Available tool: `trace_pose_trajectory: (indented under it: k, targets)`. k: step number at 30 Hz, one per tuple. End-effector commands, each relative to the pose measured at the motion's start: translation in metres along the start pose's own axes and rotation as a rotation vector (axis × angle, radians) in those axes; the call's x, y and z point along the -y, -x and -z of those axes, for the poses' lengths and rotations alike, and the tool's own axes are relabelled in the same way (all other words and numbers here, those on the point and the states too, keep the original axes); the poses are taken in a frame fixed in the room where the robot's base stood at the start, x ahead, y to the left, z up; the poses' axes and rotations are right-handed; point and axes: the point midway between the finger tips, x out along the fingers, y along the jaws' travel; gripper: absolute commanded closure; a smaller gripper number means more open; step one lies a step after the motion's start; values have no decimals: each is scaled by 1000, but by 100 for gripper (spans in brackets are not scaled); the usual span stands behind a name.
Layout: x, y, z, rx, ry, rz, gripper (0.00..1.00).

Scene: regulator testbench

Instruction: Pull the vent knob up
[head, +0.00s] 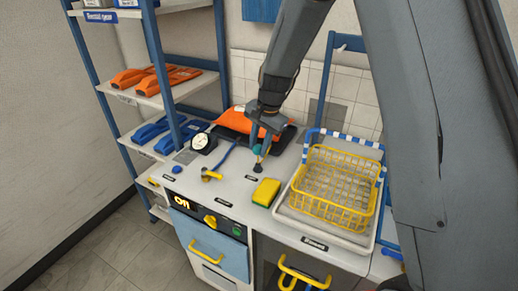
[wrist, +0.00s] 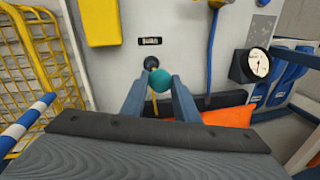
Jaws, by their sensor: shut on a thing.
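The vent knob is a teal ball on a thin stem; it shows in the wrist view (wrist: 161,80) between the two blue-grey fingers of my gripper (wrist: 157,84). In the head view the teal knob (head: 257,149) is small and partly hidden by my gripper (head: 262,140), which reaches down from above over the bench top. My gripper is shut on the knob. The stem's dark base (wrist: 151,62) stands on the pale bench panel, beside a small black label (wrist: 149,41). How far the stem is raised is hard to tell.
A yellow wire basket (head: 338,184) stands to the right, with a yellow-green sponge (head: 266,192) left of it. A round gauge (head: 201,142) and a yellow valve handle (head: 211,175) are to the left. An orange bag (head: 235,121) lies behind in a dark tray.

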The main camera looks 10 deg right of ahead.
Motion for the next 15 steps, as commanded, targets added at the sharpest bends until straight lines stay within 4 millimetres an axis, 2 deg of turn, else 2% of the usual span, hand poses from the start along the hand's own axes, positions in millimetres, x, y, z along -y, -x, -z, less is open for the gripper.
trace_pose_trajectory:
  k: [1, 3, 10, 11, 14, 15]
  targets:
    - [1, 8, 0, 0, -1, 0, 100]
    - [2, 11, 0, 0, -1, 0, 100]
    - [3, 11, 0, -1, -1, 1, 100]
    - [3, 11, 0, -1, -1, 1, 69]
    - [3, 11, 0, -1, 0, 2, 53]
    - [3, 11, 0, -1, 0, 1, 53]
